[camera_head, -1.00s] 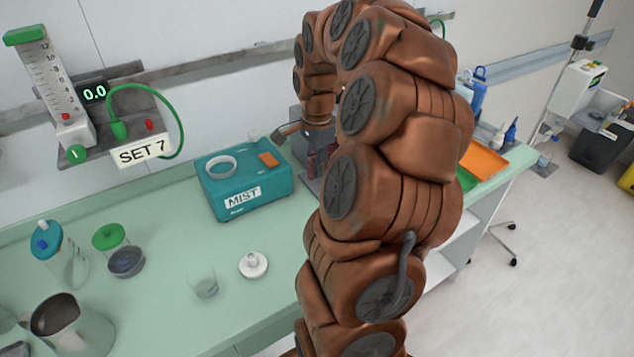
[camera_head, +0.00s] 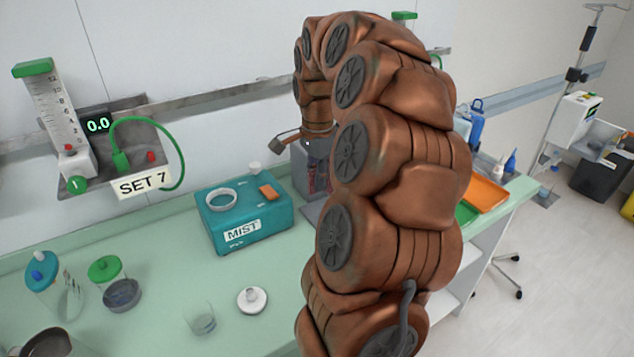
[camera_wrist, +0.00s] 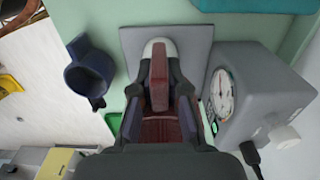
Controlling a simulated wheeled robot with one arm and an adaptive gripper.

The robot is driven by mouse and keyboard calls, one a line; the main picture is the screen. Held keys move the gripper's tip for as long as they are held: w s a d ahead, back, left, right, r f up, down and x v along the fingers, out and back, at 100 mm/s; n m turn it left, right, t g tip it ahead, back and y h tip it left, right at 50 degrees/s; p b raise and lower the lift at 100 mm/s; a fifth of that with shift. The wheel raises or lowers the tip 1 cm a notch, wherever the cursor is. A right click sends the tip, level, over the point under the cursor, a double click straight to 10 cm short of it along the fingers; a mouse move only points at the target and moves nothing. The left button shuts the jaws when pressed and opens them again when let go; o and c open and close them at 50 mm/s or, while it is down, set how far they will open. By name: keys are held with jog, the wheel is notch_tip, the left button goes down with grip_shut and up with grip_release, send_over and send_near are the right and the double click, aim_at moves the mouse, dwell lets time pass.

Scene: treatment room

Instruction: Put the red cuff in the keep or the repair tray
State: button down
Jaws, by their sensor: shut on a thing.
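The red cuff (camera_wrist: 159,78) is between the fingers of my gripper (camera_wrist: 160,95) in the wrist view. The gripper is shut on it, and its dark fingers hide part of the cuff. A white rounded form (camera_wrist: 152,47) shows just behind the cuff, over a grey plate (camera_wrist: 190,42); I cannot tell whether the cuff touches it. In the head view my gripper (camera_head: 318,178) is partly hidden by my arm. An orange tray (camera_head: 488,190) and a green tray (camera_head: 466,212) lie at the counter's right end, partly behind my arm. Their labels do not show.
A dark blue cuff (camera_wrist: 88,75) stands left of the plate in the wrist view. A grey gauge box (camera_wrist: 255,95) with a dial stands close on the right. The teal MIST box (camera_head: 243,212) is left of my gripper. Blue-capped bottles (camera_head: 510,162) stand behind the trays.

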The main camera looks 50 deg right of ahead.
jog(key=shift+r, duration=2.4)
jog(key=shift+a, duration=0.1)
